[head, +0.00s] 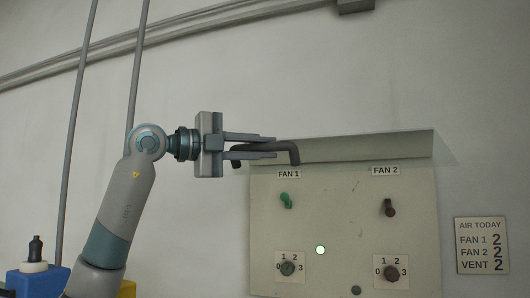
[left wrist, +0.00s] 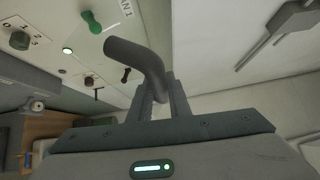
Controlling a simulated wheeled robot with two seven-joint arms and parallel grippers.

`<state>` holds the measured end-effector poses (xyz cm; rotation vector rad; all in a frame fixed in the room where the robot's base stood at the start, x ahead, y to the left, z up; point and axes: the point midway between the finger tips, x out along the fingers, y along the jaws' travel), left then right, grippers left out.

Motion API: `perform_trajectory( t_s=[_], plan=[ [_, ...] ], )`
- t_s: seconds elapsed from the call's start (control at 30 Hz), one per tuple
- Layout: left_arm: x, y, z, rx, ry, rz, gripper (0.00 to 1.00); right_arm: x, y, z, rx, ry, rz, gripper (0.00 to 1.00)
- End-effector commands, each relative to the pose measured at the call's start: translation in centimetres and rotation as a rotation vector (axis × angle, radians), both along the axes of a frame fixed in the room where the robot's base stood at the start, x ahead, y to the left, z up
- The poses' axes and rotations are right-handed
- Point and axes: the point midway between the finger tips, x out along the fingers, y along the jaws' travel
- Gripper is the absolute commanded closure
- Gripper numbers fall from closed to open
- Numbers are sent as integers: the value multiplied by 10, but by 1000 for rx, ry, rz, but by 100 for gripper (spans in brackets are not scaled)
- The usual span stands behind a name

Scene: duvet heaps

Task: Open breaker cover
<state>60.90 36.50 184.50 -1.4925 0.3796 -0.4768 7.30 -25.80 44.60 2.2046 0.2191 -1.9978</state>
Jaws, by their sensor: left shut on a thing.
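The breaker cover (head: 375,147) is a pale flap along the top of the grey fan panel (head: 340,220). It is swung up and juts out above the FAN 1 and FAN 2 labels, leaving the switches below exposed. Its dark bent handle (head: 290,150) is at the left end and also shows large in the left wrist view (left wrist: 137,60). My left gripper (head: 272,147) reaches in from the left, its two fingers shut on the handle; in the left wrist view the fingers (left wrist: 160,95) sit on either side of the bar. My right gripper is not in view.
The panel has a green switch (head: 286,201), a dark red switch (head: 389,208), a lit lamp (head: 320,250) and two numbered dials. An AIR TODAY sign (head: 481,246) hangs at right. A blue box (head: 38,281) stands lower left. Wall pipes run at upper left.

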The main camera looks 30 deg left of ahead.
Motion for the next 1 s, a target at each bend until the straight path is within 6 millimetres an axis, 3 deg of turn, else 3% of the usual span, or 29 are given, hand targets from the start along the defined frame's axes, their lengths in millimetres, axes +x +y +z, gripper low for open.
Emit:
perform_trajectory(
  t_s=[0.23,0.67,0.7,0.73,1.0],
  plan=[
    [-1,0,12,-1,-4,1,100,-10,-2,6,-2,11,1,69],
    [-1,0,13,0,-4,0,100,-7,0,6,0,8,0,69],
    [-1,0,13,0,-4,0,73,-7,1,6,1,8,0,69],
    [-1,0,13,0,-4,0,68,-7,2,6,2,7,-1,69],
    [0,0,12,0,-2,0,68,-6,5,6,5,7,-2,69]
  ],
)
